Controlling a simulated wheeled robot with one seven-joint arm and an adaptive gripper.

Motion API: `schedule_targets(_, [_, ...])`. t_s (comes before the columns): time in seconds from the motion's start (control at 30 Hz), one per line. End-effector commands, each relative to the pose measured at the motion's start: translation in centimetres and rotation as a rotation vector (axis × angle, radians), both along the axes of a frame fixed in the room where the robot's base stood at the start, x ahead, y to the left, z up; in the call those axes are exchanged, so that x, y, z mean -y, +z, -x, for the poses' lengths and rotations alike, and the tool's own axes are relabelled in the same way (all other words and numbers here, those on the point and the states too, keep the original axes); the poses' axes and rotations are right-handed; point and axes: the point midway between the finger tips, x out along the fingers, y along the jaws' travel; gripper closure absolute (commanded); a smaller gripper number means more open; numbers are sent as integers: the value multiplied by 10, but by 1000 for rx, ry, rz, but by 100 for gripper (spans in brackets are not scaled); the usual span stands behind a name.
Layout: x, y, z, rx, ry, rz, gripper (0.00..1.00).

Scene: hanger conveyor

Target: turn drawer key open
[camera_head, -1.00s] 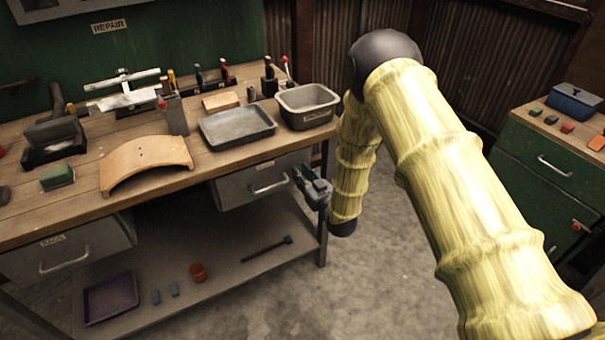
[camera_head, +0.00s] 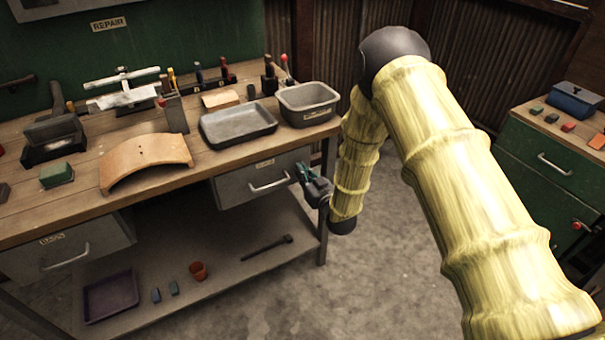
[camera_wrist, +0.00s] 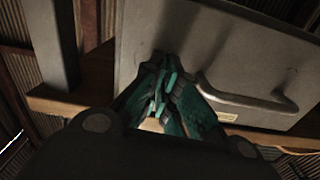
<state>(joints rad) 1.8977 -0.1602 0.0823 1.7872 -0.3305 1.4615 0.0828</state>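The grey drawer (camera_head: 228,191) hangs under the right end of the workbench, with a bar handle (camera_head: 270,185) and a small label on its front. It looks closed. The fingers look shut. I cannot make out a key; the fingers may hide it. I cannot tell whether they touch the drawer.
The workbench (camera_head: 60,208) carries a grey tray (camera_head: 238,124), a grey bin (camera_head: 308,104) and a curved wooden piece (camera_head: 146,162). A bench leg (camera_head: 323,230) stands below my gripper. A green cabinet (camera_head: 545,180) stands at right. The floor between is clear.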

Motion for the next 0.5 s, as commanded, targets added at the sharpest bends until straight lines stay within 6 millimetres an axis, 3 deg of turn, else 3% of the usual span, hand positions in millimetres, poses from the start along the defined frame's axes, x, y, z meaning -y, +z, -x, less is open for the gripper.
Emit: schedule_targets(0.5, [3, -3, -1, -210, -3, -382, 100])
